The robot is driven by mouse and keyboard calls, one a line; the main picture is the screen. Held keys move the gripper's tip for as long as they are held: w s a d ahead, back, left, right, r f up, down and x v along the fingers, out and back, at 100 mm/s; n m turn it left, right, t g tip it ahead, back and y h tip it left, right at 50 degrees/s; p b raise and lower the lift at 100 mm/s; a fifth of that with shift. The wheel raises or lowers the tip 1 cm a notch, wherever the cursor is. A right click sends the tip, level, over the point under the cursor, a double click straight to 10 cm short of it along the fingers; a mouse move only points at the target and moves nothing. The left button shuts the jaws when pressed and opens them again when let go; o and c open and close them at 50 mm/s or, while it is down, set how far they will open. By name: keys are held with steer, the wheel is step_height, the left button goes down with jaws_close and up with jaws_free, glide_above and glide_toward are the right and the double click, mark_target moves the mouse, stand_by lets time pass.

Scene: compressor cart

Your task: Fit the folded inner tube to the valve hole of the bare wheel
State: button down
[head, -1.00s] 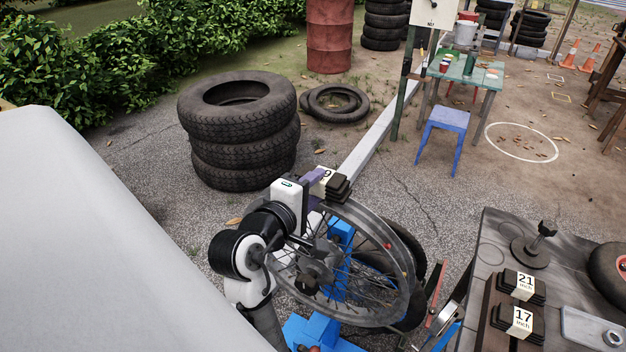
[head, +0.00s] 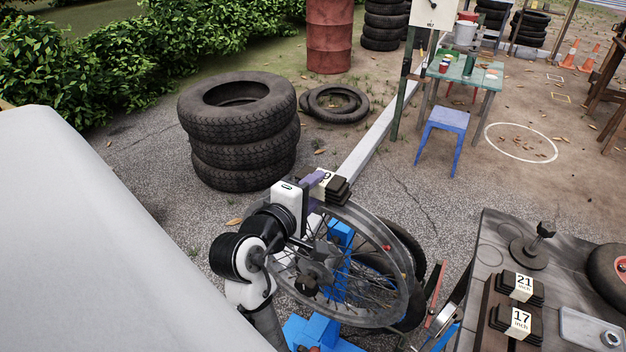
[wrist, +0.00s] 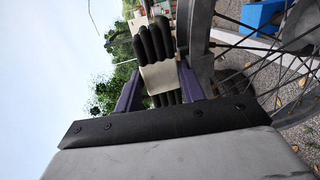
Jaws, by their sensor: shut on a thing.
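My gripper (head: 312,184) is shut on a folded inner tube (head: 338,188). The tube is a black folded bundle with a pale band; a 9 shows on the band and the rest of its number is hidden. In the wrist view the bundle (wrist: 153,45) sits between my purple fingers (wrist: 160,92). The bare wheel (head: 404,290), a grey spoked rim, stands upright on a blue stand (head: 318,332). The tube is at the wheel's upper rim; I cannot tell whether they touch. A small red mark shows on the rim's right side. I cannot make out the valve hole.
A dark cart top (head: 485,262) at right carries folded tubes labelled 21 (head: 524,284) and 17 (head: 520,322), a black knobbed post (head: 540,238) and a metal tray (head: 590,330). Stacked tyres (head: 240,135) stand behind my arm. Open ground lies beyond the wheel.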

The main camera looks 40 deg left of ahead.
steer(key=shift+f, duration=0.2)
stand_by(0.6)
steer(key=shift+r+p, duration=0.2)
steer(key=shift+p, duration=0.45)
steer(key=c, duration=0.9)
jaws_free()
steer(key=shift+o, duration=0.5)
steer(key=shift+f, duration=0.15)
steer(key=shift+f, duration=0.1)
steer(key=shift+c, duration=1.3)
steer(key=shift+s, duration=0.1)
